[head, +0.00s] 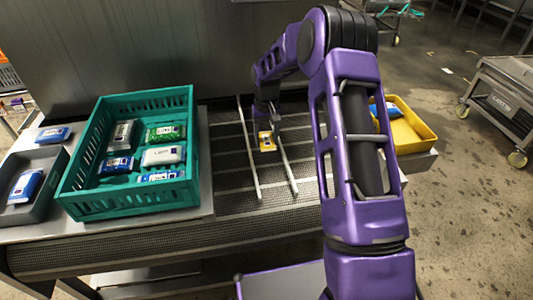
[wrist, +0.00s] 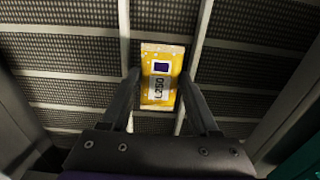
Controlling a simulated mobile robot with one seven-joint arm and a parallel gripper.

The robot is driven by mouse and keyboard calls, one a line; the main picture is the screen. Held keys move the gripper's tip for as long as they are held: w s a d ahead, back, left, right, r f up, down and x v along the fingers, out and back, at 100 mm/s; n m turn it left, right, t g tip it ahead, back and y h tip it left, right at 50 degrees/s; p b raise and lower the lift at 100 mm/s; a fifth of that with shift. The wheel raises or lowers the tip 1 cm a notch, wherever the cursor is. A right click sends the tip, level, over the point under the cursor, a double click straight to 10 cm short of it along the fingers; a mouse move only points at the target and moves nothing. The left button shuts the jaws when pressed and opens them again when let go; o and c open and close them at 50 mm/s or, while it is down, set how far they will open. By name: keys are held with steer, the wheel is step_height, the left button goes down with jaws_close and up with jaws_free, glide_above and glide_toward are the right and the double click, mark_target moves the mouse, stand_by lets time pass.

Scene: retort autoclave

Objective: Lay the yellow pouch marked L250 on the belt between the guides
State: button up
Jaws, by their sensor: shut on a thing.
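The yellow pouch marked L250 (wrist: 161,62) shows label side up in the wrist view, between two light rails, the guides (wrist: 124,25). In the head view the pouch (head: 267,141) is also between the guides (head: 248,150), over the dark mesh belt (head: 225,150). My gripper (wrist: 160,84) is shut on the pouch, one finger along each side. In the head view my gripper (head: 266,122) is partly hidden by my arm. The pouch looks flat and roughly in line with the guides. I cannot tell whether it touches the belt.
A green crate (head: 75,205) with several pouches stands left of the belt. A grey tray (head: 45,208) with a blue and white pouch is at far left, and a loose blue pouch (head: 54,135) lies behind it. A yellow bin (head: 415,140) is at right, behind my arm.

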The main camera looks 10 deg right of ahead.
mark_target(267, 158)
steer(key=shift+f+b, duration=0.3)
steer(key=shift+f, duration=2.45)
steer(key=shift+f, duration=0.2)
steer(key=o, duration=1.4)
steer(key=shift+c, duration=0.2)
step_height(267, 158, up, 12)
steer(key=shift+r+p, duration=0.2)
steer(key=shift+p, duration=0.6)
